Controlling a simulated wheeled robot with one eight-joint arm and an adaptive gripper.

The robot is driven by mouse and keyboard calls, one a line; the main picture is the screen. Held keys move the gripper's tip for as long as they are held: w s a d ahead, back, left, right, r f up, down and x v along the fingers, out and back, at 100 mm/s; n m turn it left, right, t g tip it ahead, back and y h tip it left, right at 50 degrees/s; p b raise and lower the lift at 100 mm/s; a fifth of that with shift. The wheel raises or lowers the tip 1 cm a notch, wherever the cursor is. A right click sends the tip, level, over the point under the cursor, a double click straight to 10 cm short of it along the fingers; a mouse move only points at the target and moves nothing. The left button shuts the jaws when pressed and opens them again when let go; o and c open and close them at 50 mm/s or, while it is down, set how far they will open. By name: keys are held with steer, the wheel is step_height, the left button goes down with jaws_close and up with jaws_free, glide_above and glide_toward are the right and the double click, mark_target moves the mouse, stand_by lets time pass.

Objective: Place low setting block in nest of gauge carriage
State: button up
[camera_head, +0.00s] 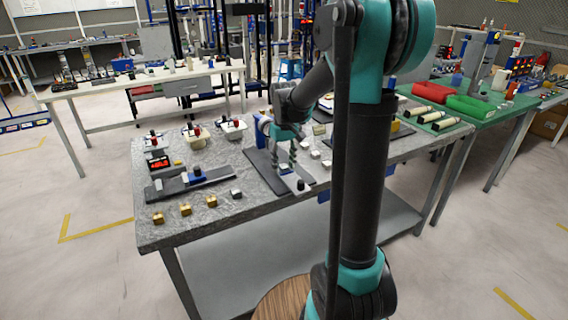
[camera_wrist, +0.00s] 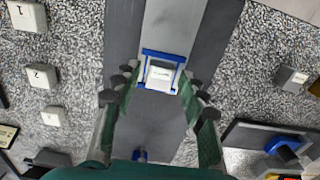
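The gauge carriage is a light grey slide (camera_wrist: 185,22) on a dark base plate (camera_wrist: 222,35); the base also shows in the head view (camera_head: 262,170). At the slide's end is a blue nest (camera_wrist: 146,53). A small pale block (camera_wrist: 160,75) sits within the blue nest, its label too small to read; I cannot tell if it is fully seated. My gripper (camera_wrist: 160,84) is open, with its green fingers on either side of the nest and apart from the block. In the head view my gripper (camera_head: 284,160) is low over the base plate, partly hiding the nest.
Numbered white blocks stand left of the base: 1 (camera_wrist: 27,16), 2 (camera_wrist: 41,76) and 3 (camera_wrist: 53,116). A grey block (camera_wrist: 291,76) lies to the right. In the head view, brass blocks (camera_head: 185,209) and a red display (camera_head: 159,163) sit on the granite table's left side.

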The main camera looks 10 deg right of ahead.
mark_target(284, 166)
steer(key=shift+r, duration=0.1)
step_height(284, 166, up, 12)
stand_by(0.7)
